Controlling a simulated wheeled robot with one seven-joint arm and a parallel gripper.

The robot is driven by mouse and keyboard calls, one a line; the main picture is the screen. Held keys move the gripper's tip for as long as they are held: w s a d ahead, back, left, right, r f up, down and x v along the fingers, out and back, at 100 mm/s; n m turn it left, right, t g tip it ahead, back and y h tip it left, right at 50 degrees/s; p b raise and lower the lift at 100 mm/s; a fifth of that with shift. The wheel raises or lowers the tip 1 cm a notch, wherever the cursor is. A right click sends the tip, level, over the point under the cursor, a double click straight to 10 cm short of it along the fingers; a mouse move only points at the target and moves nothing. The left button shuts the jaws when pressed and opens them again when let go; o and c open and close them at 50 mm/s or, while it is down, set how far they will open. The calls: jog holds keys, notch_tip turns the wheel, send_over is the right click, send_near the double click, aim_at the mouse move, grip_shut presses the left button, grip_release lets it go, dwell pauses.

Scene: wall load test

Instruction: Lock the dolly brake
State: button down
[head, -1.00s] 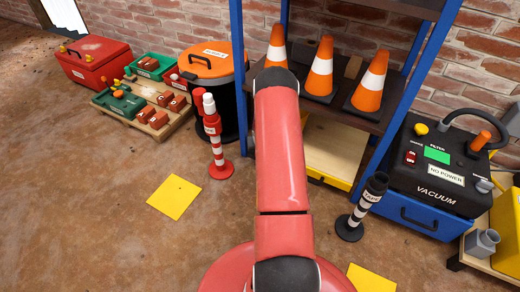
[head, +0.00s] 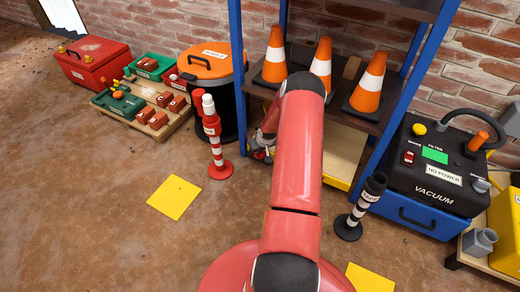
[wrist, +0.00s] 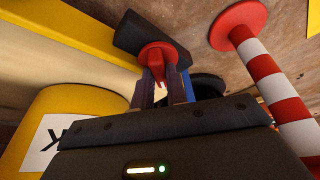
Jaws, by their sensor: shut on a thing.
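The dolly (head: 345,150) shows in the head view as a pale board with a yellow edge under the shelf, largely hidden by my arm. In the wrist view, a red brake piece (wrist: 156,56) sits by a dark block (wrist: 128,35), beside a yellow edge. My gripper (wrist: 163,88) is shut on the red piece, with a finger on each side. In the head view my gripper (head: 262,152) is low at the shelf's left front, partly hidden behind my arm. The brake's exact position is hard to tell.
A red-and-white striped post (head: 215,145) stands just left of my gripper; it also shows in the wrist view (wrist: 270,80). The blue-framed shelf (head: 395,110) holds orange cones (head: 320,65). A black striped post (head: 360,208) stands to the right. Floor around the yellow square (head: 174,197) is clear.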

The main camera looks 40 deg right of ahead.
jog(key=c, duration=1.4)
grip_release()
jog(key=shift+d, duration=0.1)
